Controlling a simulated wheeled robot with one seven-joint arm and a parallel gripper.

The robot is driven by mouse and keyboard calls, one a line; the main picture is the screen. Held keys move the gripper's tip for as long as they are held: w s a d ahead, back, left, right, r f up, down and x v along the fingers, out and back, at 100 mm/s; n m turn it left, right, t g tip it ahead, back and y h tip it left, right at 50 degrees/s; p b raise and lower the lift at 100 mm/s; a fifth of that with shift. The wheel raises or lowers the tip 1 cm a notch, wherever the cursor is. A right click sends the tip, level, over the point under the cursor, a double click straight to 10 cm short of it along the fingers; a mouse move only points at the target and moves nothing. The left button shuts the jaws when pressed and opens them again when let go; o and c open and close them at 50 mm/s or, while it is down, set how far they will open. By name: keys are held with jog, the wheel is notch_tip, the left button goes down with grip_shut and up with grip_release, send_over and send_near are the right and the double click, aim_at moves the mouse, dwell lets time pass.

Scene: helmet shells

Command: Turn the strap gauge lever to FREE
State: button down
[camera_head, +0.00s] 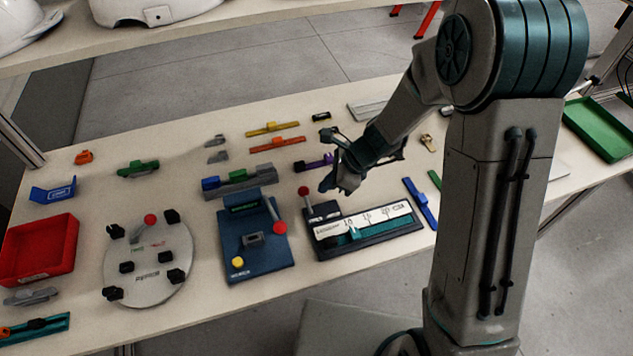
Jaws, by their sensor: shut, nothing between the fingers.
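A gauge with a white numbered scale (368,225) and a teal slider strip lies at the middle right of the table. It looks like the strap gauge. A lever with a red ball knob (303,191) stands at its back left corner; its FREE mark is too small to read. My gripper (329,186) is shut and empty, above the gauge's back left part, just right of the red knob in the picture. Whether it touches the knob cannot be told. A blue fixture (252,262) with its own red-knobbed lever (279,226) stands to the left.
A round grey plate (148,290) with black blocks and a red knob lies further left, beside a red tray (38,252). Coloured strap pieces (276,145) lie behind. A blue strip (420,203) lies right of the gauge. The table's front strip is clear.

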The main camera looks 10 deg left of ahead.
jog(key=v, duration=1)
jog(key=shift+w+d+r, duration=0.15)
jog(key=shift+w+d, duration=0.05)
jog(key=shift+d, duration=0.3)
